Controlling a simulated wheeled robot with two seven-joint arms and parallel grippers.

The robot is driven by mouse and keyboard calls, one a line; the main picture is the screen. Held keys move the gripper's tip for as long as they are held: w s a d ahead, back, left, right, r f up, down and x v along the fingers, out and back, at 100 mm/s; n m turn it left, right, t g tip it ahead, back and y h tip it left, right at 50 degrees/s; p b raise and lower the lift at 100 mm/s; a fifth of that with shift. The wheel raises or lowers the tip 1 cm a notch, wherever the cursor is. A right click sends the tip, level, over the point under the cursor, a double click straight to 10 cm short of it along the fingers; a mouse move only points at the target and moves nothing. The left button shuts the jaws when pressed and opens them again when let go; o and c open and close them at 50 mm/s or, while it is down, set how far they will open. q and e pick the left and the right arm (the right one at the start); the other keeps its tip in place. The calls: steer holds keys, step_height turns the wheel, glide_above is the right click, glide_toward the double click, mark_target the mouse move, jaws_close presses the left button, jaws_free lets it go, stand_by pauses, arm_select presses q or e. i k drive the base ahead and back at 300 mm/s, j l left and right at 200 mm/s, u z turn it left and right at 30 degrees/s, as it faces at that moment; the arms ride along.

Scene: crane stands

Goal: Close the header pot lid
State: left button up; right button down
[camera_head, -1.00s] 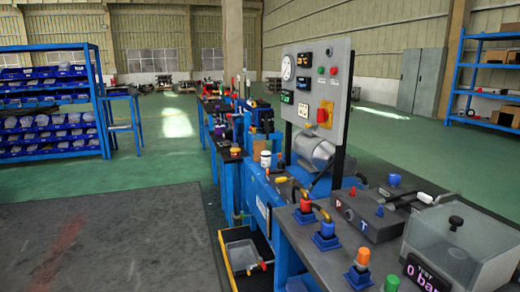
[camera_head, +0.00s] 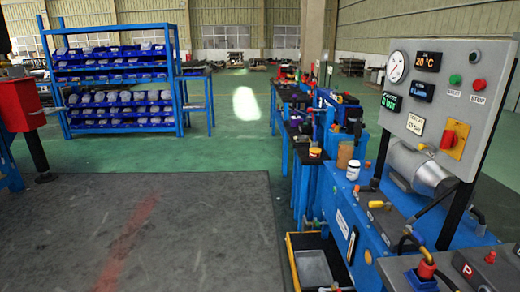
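I cannot pick out the header pot or its lid for sure. A small white jar (camera_head: 352,170) with a dark top stands on the blue bench (camera_head: 340,215), right of the middle. A brown cylinder (camera_head: 345,153) stands just behind it. Neither of my grippers shows in this view.
A tilted control panel (camera_head: 440,105) with a grey motor-like cylinder (camera_head: 420,165) stands at the right. A black tray with a yellow edge and a grey bin (camera_head: 313,268) sits low beside the bench. A blue shelf (camera_head: 115,80) and red box (camera_head: 18,105) are left. The floor mat is clear.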

mark_target(358, 128)
steer(key=i+u, duration=0.2)
steer(key=i, duration=1.6)
